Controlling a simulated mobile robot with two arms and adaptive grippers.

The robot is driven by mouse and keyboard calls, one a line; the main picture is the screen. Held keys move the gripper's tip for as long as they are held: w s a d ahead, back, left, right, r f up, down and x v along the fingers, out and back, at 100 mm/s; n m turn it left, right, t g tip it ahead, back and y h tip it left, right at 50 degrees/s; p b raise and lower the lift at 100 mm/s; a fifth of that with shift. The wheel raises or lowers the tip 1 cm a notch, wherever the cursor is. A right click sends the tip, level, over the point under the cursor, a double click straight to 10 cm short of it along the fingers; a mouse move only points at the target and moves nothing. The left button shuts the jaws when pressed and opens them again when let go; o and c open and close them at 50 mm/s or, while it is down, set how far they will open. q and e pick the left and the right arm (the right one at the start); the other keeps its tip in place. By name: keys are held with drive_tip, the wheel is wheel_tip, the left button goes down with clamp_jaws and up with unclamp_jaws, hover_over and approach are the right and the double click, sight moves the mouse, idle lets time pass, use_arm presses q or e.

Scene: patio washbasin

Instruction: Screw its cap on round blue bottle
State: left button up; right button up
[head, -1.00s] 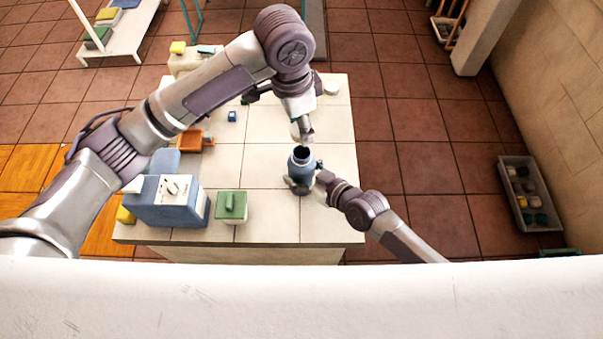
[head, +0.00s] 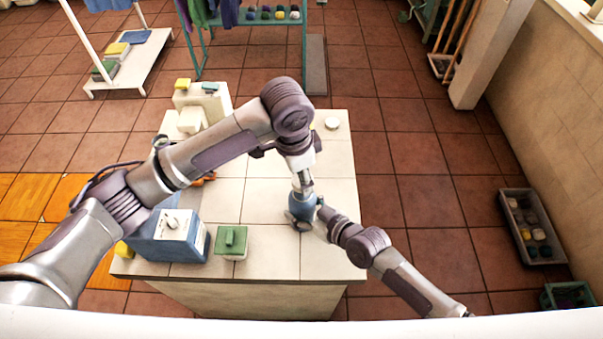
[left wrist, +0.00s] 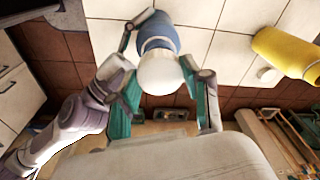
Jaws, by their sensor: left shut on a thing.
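The round blue bottle (head: 301,208) stands upright near the right side of the tiled worktop. My right gripper (head: 308,217) comes from the right and is closed around its body. My left gripper (head: 303,182) points down over the bottle's top. In the left wrist view, my left gripper (left wrist: 162,88) has its teal fingers on either side of a round white cap (left wrist: 160,73), which is over the blue bottle (left wrist: 156,35). The bottle's mouth is hidden, so I cannot tell whether the thread is engaged.
A blue box with a white top (head: 172,224) and a green-topped block (head: 231,241) stand at the worktop's front left. A round white lid (head: 332,123) lies at the back right. A yellow object (left wrist: 290,52) shows in the left wrist view. The worktop's middle is clear.

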sight(302, 206)
use_arm(q)
drive_tip(key=shift+f, duration=0.9)
drive_tip(key=shift+f, duration=0.55)
